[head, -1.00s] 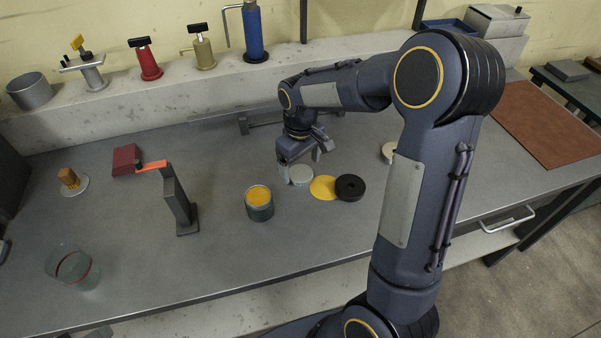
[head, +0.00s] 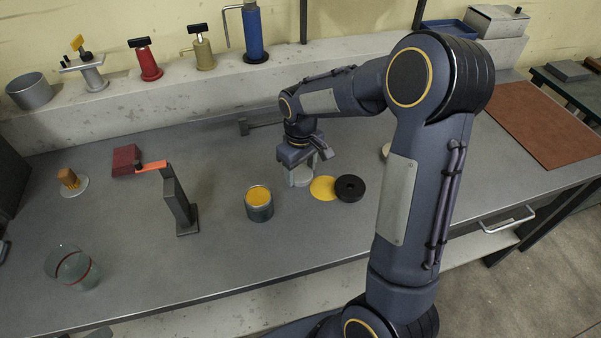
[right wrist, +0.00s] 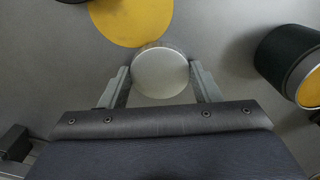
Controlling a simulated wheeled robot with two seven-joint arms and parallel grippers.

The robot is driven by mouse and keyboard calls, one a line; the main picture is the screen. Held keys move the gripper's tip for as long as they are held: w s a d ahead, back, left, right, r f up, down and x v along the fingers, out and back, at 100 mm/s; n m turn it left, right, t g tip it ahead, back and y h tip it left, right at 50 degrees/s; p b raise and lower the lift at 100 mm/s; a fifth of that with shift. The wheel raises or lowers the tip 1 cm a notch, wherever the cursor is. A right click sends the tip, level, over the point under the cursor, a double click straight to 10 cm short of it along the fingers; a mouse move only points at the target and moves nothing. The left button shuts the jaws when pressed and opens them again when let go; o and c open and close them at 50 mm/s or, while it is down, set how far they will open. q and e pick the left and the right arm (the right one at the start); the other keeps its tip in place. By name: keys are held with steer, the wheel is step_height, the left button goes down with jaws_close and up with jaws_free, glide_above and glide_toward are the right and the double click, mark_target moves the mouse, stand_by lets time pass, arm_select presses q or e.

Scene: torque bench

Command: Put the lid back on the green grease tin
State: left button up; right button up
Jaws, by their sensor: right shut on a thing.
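The green grease tin (head: 259,210) stands upright and open on the bench, with yellow grease showing at its top. In the right wrist view the tin (right wrist: 282,62) is at the right edge, apart from my gripper. A pale grey round lid (right wrist: 160,73) lies between the fingers of my right gripper (right wrist: 161,82), which is shut on its sides. In the head view my right gripper (head: 303,174) is right of the tin, partly hiding the lid (head: 304,179). Whether the lid touches the bench is unclear. My left gripper is not in view.
A yellow disc (head: 322,189) and a black ring (head: 350,188) lie just right of the lid. Another pale disc (head: 386,150) is partly behind my arm. A post with an orange arm (head: 177,200) stands left of the tin, and a clear glass (head: 76,270) is at front left.

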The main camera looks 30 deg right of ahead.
steer(key=shift+r, duration=0.65)
steer(key=s+a+r, duration=0.5)
steer(key=a+r, duration=0.6)
steer(key=a, duration=0.2)
steer(key=shift+r, duration=0.35)
steer(key=shift+a, duration=0.1)
